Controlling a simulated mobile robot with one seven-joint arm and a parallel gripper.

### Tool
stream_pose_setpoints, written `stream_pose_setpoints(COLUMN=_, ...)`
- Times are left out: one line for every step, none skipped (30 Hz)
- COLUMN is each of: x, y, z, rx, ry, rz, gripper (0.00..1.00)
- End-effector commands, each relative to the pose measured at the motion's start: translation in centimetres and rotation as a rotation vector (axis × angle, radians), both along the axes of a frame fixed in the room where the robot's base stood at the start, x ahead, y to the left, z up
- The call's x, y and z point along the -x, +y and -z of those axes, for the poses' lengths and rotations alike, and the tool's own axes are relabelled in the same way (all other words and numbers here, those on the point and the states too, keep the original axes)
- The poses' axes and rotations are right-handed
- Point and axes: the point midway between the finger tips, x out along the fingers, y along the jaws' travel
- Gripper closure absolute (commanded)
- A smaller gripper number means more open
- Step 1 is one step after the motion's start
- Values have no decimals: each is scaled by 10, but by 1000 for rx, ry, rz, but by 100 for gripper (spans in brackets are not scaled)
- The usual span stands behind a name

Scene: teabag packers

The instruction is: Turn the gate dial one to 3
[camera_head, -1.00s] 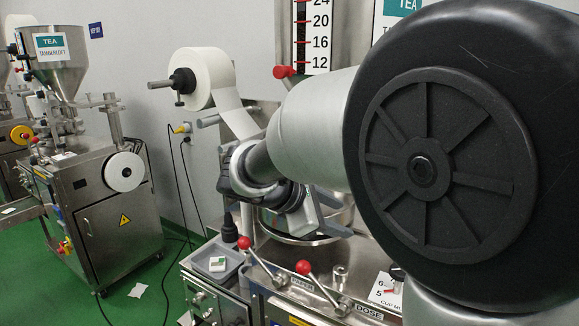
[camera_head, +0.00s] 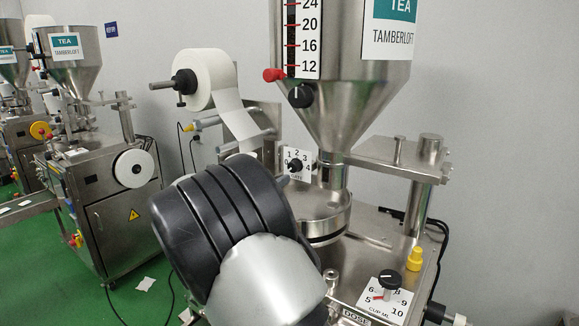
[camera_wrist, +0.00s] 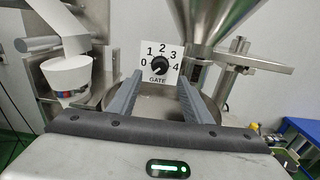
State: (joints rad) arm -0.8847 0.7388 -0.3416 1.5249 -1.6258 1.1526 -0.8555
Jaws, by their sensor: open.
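The gate dial is a small black knob on a white plate marked 0 to 4. In the wrist view the dial (camera_wrist: 159,66) sits straight ahead, above the word GATE. Its pointer looks turned to the left side, but the exact number is too small to tell. The same dial (camera_head: 295,165) shows in the head view beside the hopper's neck. My gripper (camera_wrist: 163,84) is open and empty, its fingers pointing toward the plate with the dial between them in the picture. I cannot tell how far off it is. In the head view my arm hides the gripper.
The steel hopper (camera_head: 340,90) stands right of the dial, above a round steel pan (camera_head: 322,215). A paper roll (camera_head: 212,78) hangs at the left. A black knob (camera_head: 301,95) is under the level scale. A CUP ML dial (camera_head: 390,280) and yellow knob (camera_head: 415,258) are at lower right.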

Motion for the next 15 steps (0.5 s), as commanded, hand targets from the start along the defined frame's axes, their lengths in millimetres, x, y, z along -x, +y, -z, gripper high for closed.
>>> stream_pose_setpoints(x=-10, y=-8, z=-2, rx=1, ry=-2, rz=4, gripper=55)
stream_pose_setpoints(x=-15, y=-11, z=-2, rx=1, ry=0, rz=3, gripper=55)
stream_pose_setpoints(x=-23, y=-16, z=-2, rx=1, ry=-1, rz=4, gripper=55)
stream_pose_setpoints(x=-28, y=-20, z=-2, rx=0, ry=-1, rz=4, gripper=55)
stream_pose_setpoints(x=-33, y=-23, z=-1, rx=0, ry=0, rz=3, gripper=55)
stream_pose_setpoints(x=-40, y=-27, z=-1, rx=-1, ry=-1, rz=3, gripper=55)
stream_pose_setpoints(x=-44, y=-30, z=-2, rx=-1, ry=-1, rz=3, gripper=55)
stream_pose_setpoints(x=-48, y=-33, z=-1, rx=-1, ry=-1, rz=2, gripper=55)
stream_pose_setpoints(x=-53, y=-36, z=-1, rx=0, ry=0, rz=2, gripper=55)
stream_pose_setpoints(x=-57, y=-38, z=-1, rx=-1, ry=-1, rz=1, gripper=55)
stream_pose_setpoints(x=-60, y=-40, z=-1, rx=-1, ry=-1, rz=1, gripper=55)
stream_pose_setpoints(x=-63, y=-43, z=-1, rx=-1, ry=-1, rz=2, gripper=55)
stream_pose_setpoints(x=-66, y=-44, z=-1, rx=-1, ry=-1, rz=1, gripper=55)
stream_pose_setpoints(x=-68, y=-45, z=-1, rx=-1, ry=-1, rz=1, gripper=55)
stream_pose_setpoints(x=-70, y=-46, z=0, rx=-1, ry=0, rz=0, gripper=55)
